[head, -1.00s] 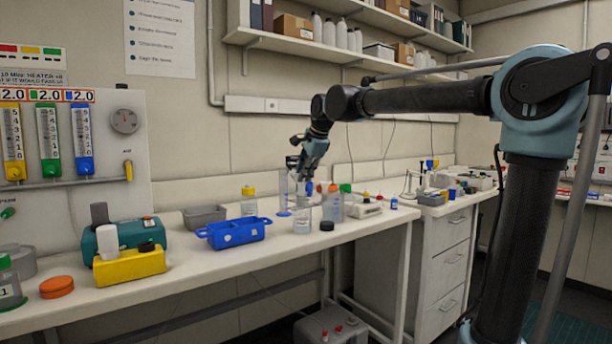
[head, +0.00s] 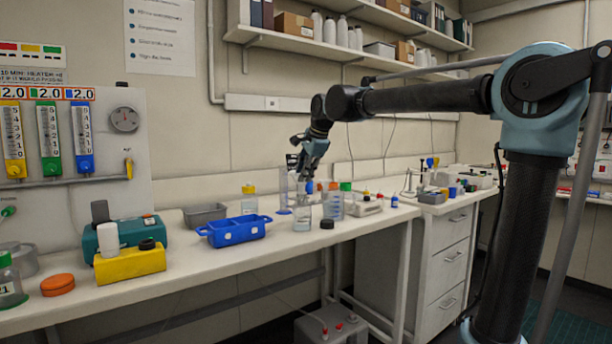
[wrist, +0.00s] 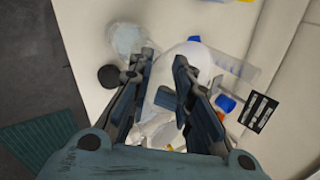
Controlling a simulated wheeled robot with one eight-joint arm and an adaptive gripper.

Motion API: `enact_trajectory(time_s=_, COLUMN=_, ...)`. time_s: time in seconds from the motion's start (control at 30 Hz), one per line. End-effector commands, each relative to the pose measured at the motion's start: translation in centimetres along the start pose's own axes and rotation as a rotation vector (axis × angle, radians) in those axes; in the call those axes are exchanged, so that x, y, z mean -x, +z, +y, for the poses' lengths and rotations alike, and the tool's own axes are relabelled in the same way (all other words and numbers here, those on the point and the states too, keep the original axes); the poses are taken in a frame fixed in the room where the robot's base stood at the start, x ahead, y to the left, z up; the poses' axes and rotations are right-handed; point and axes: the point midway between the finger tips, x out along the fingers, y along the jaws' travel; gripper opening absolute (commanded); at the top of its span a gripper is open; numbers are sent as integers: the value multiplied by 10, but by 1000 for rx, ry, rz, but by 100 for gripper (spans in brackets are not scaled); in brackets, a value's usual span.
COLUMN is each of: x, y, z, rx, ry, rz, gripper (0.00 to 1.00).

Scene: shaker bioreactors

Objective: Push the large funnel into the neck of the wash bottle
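My gripper (head: 304,178) hangs fingers-down over the bench among the clear vessels. In the wrist view my gripper (wrist: 163,68) has its fingers part-closed, with the pale, translucent large funnel (wrist: 196,58) between and behind the tips; the exact contact is hard to see. A clear, open-looking vessel (head: 302,217), probably the wash bottle, stands just below my gripper; it shows at the upper left of the wrist view (wrist: 125,38). Its neck is not clear, and I cannot tell whether the funnel touches it.
A graduated clear vessel (head: 334,206) and a black cap (head: 327,224) stand close by on the right. A measuring cylinder (wrist: 234,66) is close behind. The bench's front edge is near.

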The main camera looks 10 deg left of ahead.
Motion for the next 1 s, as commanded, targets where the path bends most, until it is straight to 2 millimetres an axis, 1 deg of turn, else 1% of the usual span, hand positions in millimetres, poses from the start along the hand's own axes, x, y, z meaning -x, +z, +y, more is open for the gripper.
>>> enact_trajectory(time_s=0.03, x=0, y=0, z=0, rx=0, ry=0, rz=0, gripper=35)
enact_trajectory(time_s=0.07, x=0, y=0, z=0, rx=0, ry=0, rz=0, gripper=42)
enact_trajectory(time_s=0.1, x=0, y=0, z=0, rx=0, ry=0, rz=0, gripper=45)
enact_trajectory(time_s=0.4, x=0, y=0, z=0, rx=0, ry=0, rz=0, gripper=45)
enact_trajectory(time_s=0.53, x=7, y=0, z=0, rx=0, ry=0, rz=0, gripper=45)
enact_trajectory(time_s=0.67, x=24, y=-1, z=0, rx=-1, ry=0, rz=0, gripper=45)
enact_trajectory(time_s=1.0, x=88, y=-1, z=0, rx=-1, ry=1, rz=-1, gripper=45)
